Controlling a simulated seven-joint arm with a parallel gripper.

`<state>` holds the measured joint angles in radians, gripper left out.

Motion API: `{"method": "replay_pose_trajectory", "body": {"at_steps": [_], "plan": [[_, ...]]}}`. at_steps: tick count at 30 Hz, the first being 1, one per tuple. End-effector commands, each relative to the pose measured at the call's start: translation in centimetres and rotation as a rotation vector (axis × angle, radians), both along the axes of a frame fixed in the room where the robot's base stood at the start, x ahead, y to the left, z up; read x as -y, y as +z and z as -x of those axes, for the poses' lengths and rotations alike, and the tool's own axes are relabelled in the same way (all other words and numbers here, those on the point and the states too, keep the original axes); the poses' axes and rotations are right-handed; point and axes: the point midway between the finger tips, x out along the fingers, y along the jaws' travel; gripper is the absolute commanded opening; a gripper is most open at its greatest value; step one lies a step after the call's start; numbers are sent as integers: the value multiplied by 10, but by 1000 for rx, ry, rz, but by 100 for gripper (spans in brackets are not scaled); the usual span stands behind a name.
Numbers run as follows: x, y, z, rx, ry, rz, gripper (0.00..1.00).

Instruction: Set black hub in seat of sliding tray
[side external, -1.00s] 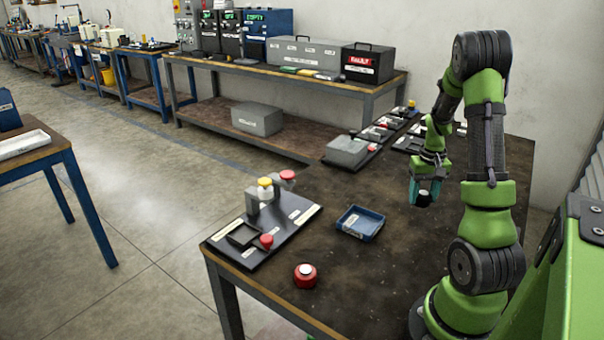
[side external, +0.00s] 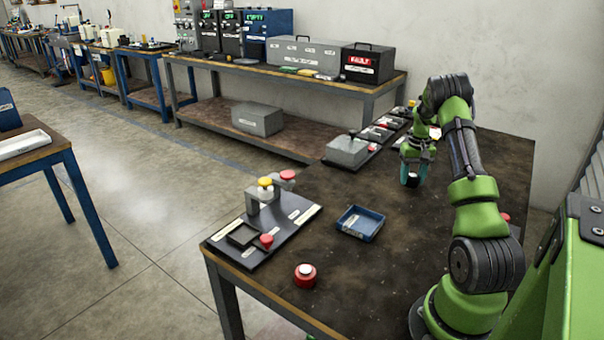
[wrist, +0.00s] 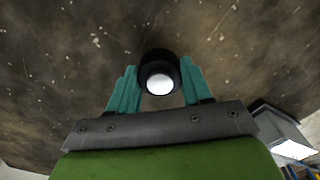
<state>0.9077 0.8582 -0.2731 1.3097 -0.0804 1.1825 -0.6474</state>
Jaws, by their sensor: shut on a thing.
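The black hub (wrist: 150,62) is a short round piece with a white top, seen between the teal fingers in the wrist view. My gripper (side external: 411,181) is shut on it and holds it above the bench, front of the grey box fixture, in the side view. I cannot tell for sure which part is the sliding tray. A black plate (side external: 285,238) at the bench's left end carries a square black frame (side external: 243,235) with a dark opening. A shallow blue tray (side external: 360,224) lies mid-bench, with no hub visible in it.
The plate also carries a grey bracket with yellow (side external: 265,182) and red knobs. A red round piece with a white top (side external: 305,275) stands near the front edge. A grey box fixture (side external: 347,150) and small red-marked fixtures line the back.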

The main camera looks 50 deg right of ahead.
Motion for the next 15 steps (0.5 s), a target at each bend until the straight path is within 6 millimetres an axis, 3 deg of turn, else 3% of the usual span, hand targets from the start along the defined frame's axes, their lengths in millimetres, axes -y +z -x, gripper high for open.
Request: {"method": "replay_pose_trajectory", "body": {"at_steps": [3, 14, 15], "plan": [[0, -16, 0, -1, 0, -1, 15], [0, -20, 0, 1, 0, 2, 15], [0, -21, 0, 1, 0, 2, 51]]}}
